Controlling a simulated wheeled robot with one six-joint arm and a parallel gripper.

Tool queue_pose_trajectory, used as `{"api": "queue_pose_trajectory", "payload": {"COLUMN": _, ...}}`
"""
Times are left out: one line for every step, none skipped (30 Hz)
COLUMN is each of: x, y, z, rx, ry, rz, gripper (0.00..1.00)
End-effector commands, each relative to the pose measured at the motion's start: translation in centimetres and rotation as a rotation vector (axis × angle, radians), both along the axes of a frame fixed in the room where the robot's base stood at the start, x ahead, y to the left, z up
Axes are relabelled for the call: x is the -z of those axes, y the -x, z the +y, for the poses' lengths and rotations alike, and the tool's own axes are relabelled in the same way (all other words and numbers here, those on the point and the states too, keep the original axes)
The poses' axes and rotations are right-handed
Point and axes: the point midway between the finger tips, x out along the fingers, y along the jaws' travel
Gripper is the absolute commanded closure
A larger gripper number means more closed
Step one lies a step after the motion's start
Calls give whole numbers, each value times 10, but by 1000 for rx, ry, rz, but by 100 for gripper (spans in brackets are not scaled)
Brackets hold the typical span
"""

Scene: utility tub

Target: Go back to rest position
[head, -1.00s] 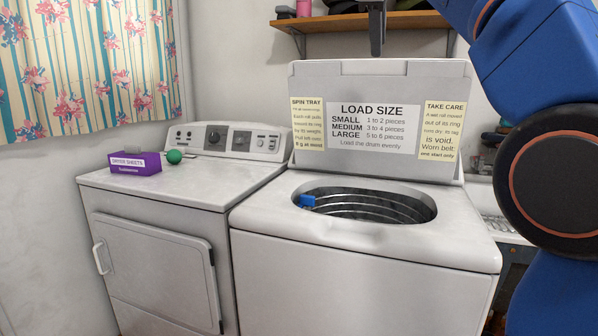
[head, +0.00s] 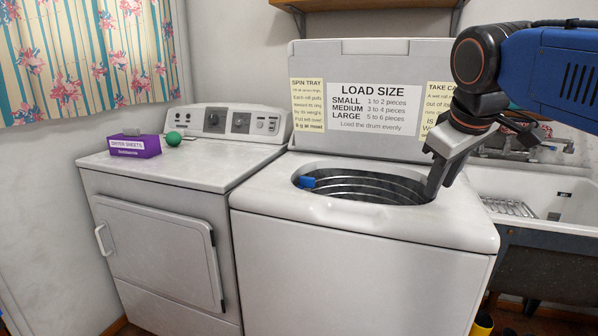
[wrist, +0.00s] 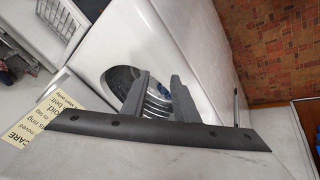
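My gripper (head: 440,188) hangs from the arm at the right, in front of the raised washer lid. Its fingers point down by the right end of the washer's drum opening. In the wrist view my gripper (wrist: 160,80) shows two dark fingers apart with nothing between them. The washer (head: 365,255) stands in the middle with its lid (head: 430,48) up. A small blue object (head: 306,182) shows at the left side of the drum opening. Part of the lid's right-hand notice is hidden behind the arm.
A dryer (head: 190,172) stands at left with a purple dryer-sheets box (head: 135,148) and a green ball (head: 173,139) on top. A sink (head: 535,198) with a rack is at right. A wooden shelf (head: 365,4) is above. Tiled floor (wrist: 275,50) shows in the wrist view.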

Motion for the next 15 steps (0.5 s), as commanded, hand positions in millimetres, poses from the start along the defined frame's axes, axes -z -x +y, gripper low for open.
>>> {"api": "queue_pose_trajectory", "payload": {"x": 25, "y": 18, "z": -4, "rx": 36, "ry": -27, "rz": 9, "gripper": 73}}
{"api": "queue_pose_trajectory", "payload": {"x": 40, "y": 26, "z": -6, "rx": 57, "ry": -46, "rz": 12, "gripper": 73}}
{"api": "queue_pose_trajectory", "payload": {"x": 59, "y": 38, "z": -7, "rx": 88, "ry": -71, "rz": 17, "gripper": 73}}
{"api": "queue_pose_trajectory", "payload": {"x": 74, "y": 47, "z": -9, "rx": 110, "ry": -88, "rz": 20, "gripper": 73}}
{"api": "queue_pose_trajectory", "payload": {"x": 89, "y": 56, "z": -10, "rx": 134, "ry": -107, "rz": 26, "gripper": 73}}
{"api": "queue_pose_trajectory", "payload": {"x": 109, "y": 68, "z": -11, "rx": 166, "ry": -131, "rz": 29, "gripper": 73}}
{"api": "queue_pose_trajectory", "payload": {"x": 125, "y": 78, "z": -12, "rx": 191, "ry": -149, "rz": 34, "gripper": 73}}
{"api": "queue_pose_trajectory", "payload": {"x": 140, "y": 87, "z": -12, "rx": 213, "ry": -167, "rz": 37, "gripper": 73}}
{"api": "queue_pose_trajectory", "payload": {"x": 159, "y": 98, "z": -13, "rx": 246, "ry": -190, "rz": 41, "gripper": 73}}
{"api": "queue_pose_trajectory", "payload": {"x": 173, "y": 106, "z": -14, "rx": 269, "ry": -205, "rz": 45, "gripper": 73}}
{"api": "queue_pose_trajectory", "payload": {"x": 186, "y": 115, "z": -14, "rx": 290, "ry": -221, "rz": 49, "gripper": 73}}
{"api": "queue_pose_trajectory", "payload": {"x": 203, "y": 124, "z": -14, "rx": 318, "ry": -240, "rz": 52, "gripper": 73}}
{"api": "queue_pose_trajectory", "payload": {"x": 214, "y": 131, "z": -14, "rx": 336, "ry": -252, "rz": 55, "gripper": 73}}
{"api": "queue_pose_trajectory", "payload": {"x": 224, "y": 136, "z": -14, "rx": 353, "ry": -263, "rz": 57, "gripper": 73}}
{"api": "queue_pose_trajectory", "payload": {"x": 235, "y": 143, "z": -14, "rx": 371, "ry": -277, "rz": 59, "gripper": 73}}
